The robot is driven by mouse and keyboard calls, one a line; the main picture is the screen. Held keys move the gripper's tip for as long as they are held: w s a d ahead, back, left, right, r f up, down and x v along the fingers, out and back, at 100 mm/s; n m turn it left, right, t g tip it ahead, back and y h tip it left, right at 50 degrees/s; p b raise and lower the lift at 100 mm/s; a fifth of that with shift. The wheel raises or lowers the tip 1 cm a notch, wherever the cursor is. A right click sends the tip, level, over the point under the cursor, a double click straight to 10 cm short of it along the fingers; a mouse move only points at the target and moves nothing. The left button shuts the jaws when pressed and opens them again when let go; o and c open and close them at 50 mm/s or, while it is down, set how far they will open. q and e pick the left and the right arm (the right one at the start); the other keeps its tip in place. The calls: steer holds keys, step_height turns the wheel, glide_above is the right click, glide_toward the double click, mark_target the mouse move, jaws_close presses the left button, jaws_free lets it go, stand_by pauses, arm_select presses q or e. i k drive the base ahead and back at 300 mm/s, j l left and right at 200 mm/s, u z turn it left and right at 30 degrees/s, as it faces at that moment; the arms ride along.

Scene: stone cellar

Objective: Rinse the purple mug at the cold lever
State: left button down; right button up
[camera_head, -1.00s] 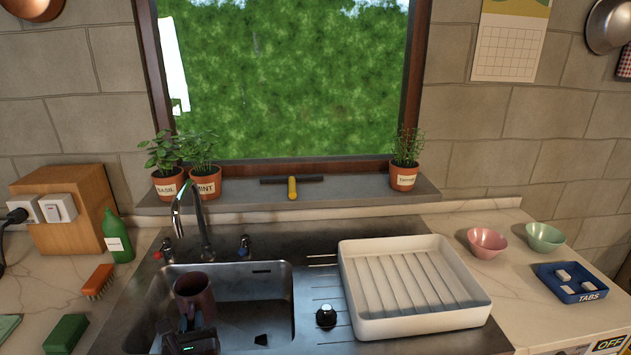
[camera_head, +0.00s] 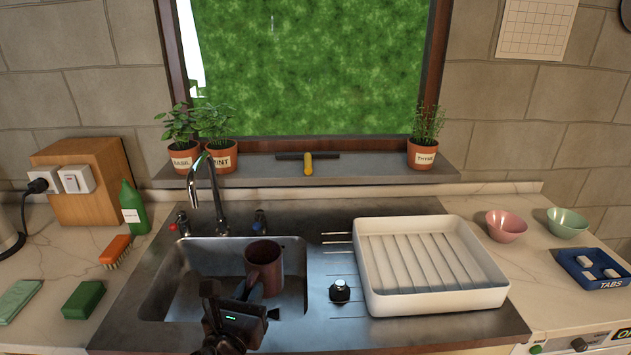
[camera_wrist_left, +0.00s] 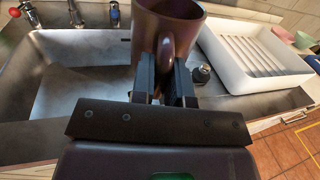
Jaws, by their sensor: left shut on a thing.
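The purple mug (camera_head: 264,264) is upright over the right part of the sink basin (camera_head: 190,290). My left gripper (camera_head: 250,292) is shut on its handle side; the mug also shows between the fingers in the left wrist view (camera_wrist_left: 172,28). The tap (camera_head: 205,180) curves up behind the basin, with its spout left of the mug. The lever with the blue mark (camera_head: 260,222) is right of the tap, behind the mug. The lever with the red mark (camera_head: 181,224) is left of the tap. My right gripper does not show.
A white drying tray (camera_head: 380,300) stands right of the sink, with a black knob (camera_head: 340,291) between. Potted herbs (camera_head: 222,155) line the sill.

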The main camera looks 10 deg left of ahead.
mark_target(259, 213)
steer(key=k+j, duration=0.1)
steer(key=j, duration=0.15)
steer(key=k+j, duration=0.1)
steer(key=j, duration=0.85)
steer(key=i+j, duration=0.15)
steer(key=i, duration=0.15)
steer(key=i+j+u, duration=0.1)
steer(key=i, duration=0.15)
